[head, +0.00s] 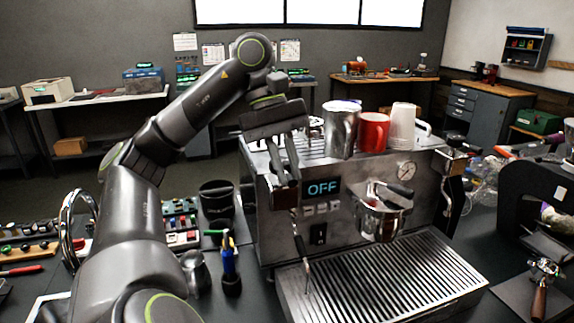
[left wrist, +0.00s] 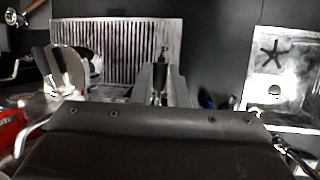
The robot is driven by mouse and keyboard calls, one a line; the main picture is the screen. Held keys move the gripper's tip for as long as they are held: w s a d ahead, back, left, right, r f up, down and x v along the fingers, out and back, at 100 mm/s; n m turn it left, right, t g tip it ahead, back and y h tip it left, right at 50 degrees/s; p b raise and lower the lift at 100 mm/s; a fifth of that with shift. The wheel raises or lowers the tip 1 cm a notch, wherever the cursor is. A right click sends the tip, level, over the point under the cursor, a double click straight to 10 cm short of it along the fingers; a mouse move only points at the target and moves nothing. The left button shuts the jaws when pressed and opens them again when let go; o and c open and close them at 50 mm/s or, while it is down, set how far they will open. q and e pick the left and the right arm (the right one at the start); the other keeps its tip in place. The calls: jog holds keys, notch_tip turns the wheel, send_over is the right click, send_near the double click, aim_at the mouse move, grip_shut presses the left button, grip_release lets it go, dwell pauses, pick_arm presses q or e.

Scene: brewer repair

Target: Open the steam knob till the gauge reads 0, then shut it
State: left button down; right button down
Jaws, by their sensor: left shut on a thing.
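The espresso machine (head: 345,200) stands in the middle of the head view, its display reading OFF. The round pressure gauge (head: 404,169) is on its front at the right; its needle is too small to read. My left gripper (head: 286,190) reaches down to the machine's front left, shut on the steam knob, which its fingers mostly hide. The steam wand (head: 302,248) hangs below the fingers. In the left wrist view, the fingers (left wrist: 162,88) close around a dark part, with the drip tray (left wrist: 115,45) beyond. My right gripper is not in view.
A steel pitcher (head: 341,130), a red mug (head: 373,132) and white cups (head: 402,128) stand on top. A portafilter (head: 384,212) sits at the front.

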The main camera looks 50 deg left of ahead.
pick_arm(q)
jog(key=c, duration=1.4)
grip_release()
jog(key=shift+c, duration=0.2)
jog(key=shift+r, duration=0.1)
jog(key=p+v, duration=0.9)
jog(key=v, duration=0.3)
jog(key=shift+p, duration=0.3)
